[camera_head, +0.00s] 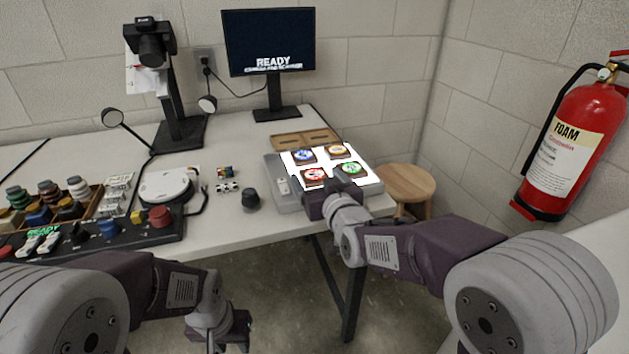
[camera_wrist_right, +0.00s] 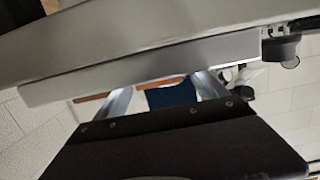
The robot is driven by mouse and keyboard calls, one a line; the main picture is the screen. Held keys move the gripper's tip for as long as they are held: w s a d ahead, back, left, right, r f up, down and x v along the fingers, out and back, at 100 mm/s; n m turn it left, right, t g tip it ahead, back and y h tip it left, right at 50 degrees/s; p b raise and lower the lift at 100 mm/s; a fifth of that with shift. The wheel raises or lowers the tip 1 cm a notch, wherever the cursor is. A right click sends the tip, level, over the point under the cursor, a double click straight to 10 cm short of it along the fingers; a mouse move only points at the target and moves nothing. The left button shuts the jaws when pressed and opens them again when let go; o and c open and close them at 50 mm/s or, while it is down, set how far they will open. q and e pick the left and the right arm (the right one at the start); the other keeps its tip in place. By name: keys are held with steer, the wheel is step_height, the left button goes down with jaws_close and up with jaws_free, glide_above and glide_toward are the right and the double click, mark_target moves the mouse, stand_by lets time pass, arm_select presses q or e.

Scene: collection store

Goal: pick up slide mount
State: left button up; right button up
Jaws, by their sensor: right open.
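Several square slide mounts lie on the lit light box (camera_head: 281,187): one with a blue disc (camera_head: 304,155), one yellow (camera_head: 338,150), one red (camera_head: 314,175) and one green (camera_head: 352,169). My right gripper (camera_head: 328,190) is at the box's front edge, just in front of the red and green mounts. In the right wrist view its two fingers (camera_wrist_right: 162,92) are spread with no mount between them, and the box's grey side (camera_wrist_right: 150,65) crosses above. My left gripper (camera_head: 232,332) hangs low in front of the table; its jaw opening is unclear.
A wooden tray (camera_head: 305,138) lies behind the light box, with a monitor (camera_head: 268,42) beyond. A dark knob (camera_head: 250,197) stands left of the box. A stool (camera_head: 408,182) stands to the right, and a control panel (camera_head: 90,240) sits at the left.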

mark_target(317, 180)
steer(key=c, duration=1.4)
step_height(317, 180, up, 4)
steer(key=p, duration=0.2)
steer(key=shift+r+p, duration=0.25)
steer(key=shift+p, duration=0.15)
steer(key=shift+c, duration=0.2)
steer(key=s+d+r+p, duration=0.3)
steer(key=s+d+r, duration=0.3)
steer(key=s, duration=0.3)
steer(key=shift+s+d+r+p, duration=0.25)
steer(key=shift+d+r+p, duration=0.1)
steer(key=shift+d, duration=0.15)
